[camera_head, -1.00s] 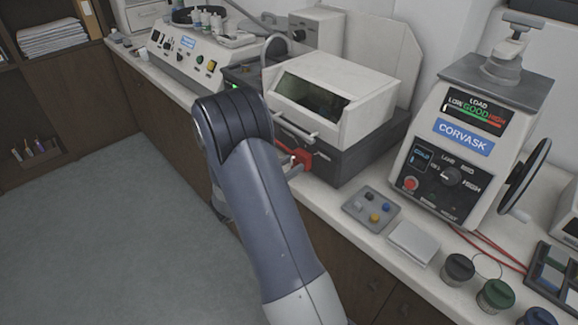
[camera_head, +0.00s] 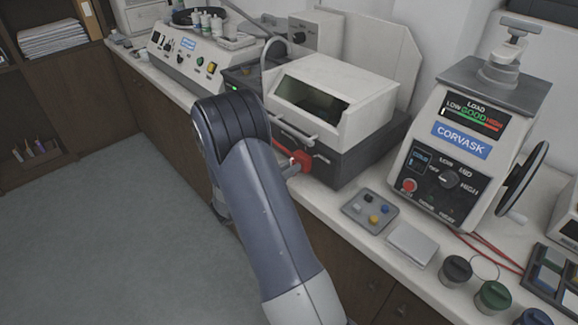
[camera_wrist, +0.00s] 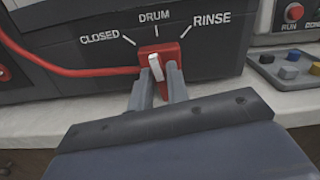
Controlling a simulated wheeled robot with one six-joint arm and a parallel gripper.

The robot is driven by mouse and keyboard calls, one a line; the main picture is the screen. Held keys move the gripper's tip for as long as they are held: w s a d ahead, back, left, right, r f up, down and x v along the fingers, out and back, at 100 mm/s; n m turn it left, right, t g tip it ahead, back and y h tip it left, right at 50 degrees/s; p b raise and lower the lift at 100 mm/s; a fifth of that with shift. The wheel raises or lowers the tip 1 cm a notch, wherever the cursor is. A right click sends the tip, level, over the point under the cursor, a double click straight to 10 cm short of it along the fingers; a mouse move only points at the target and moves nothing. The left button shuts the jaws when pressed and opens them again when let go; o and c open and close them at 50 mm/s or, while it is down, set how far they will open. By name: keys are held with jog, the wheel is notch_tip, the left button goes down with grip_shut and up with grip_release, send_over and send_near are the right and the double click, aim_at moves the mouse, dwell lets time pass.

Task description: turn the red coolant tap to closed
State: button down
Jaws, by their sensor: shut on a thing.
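The red coolant tap (camera_wrist: 158,60) is on the dark front of the machine in the wrist view, under the labels CLOSED, DRUM and RINSE. Its white pointer mark (camera_wrist: 155,66) stands nearly upright, tilted slightly left, closest to DRUM. My gripper (camera_wrist: 160,82) is shut on the tap, one finger on each side of it. In the head view the tap (camera_head: 301,160) shows at the machine's lower front, just right of my arm. My arm hides most of the gripper there.
A red hose (camera_wrist: 70,71) runs left from the tap. The machine's white hood (camera_head: 340,85) is above. The CORVASK press (camera_head: 462,150) stands further right.

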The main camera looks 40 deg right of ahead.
jog(key=n+p, duration=0.2)
jog(key=n, duration=0.1)
jog(key=shift+w+r, duration=0.1)
jog(key=shift+w+n+p, duration=0.1)
jog(key=shift+n+p, duration=0.95)
jog(key=shift+n, duration=0.95)
jog(key=shift+f, duration=0.2)
jog(key=c, duration=1.4)
grip_release()
jog(key=shift+o, duration=0.2)
jog(key=shift+a, duration=0.15)
jog(key=s+a+b, duration=0.1)
jog(key=a, duration=0.9)
jog(key=shift+s+a+b, duration=0.25)
jog(key=shift+b, duration=0.15)
